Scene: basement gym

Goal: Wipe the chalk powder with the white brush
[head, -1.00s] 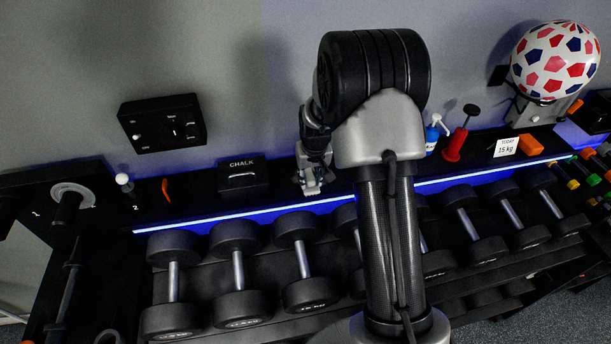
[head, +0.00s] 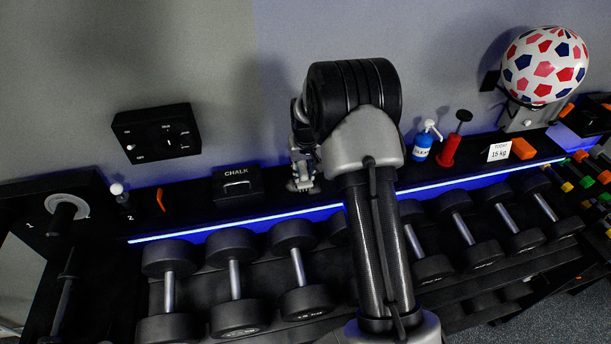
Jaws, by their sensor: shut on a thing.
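My gripper (head: 302,181) is over the black shelf, just right of the black chalk box (head: 238,184). It points down and is shut on a small pale thing at its tip, which looks like the white brush (head: 301,187). I cannot make out any chalk powder; part of the shelf is hidden behind my arm.
Left of the box are an orange item (head: 161,199) and a white-knobbed post (head: 118,191). Dumbbells (head: 235,275) line the rack in front.

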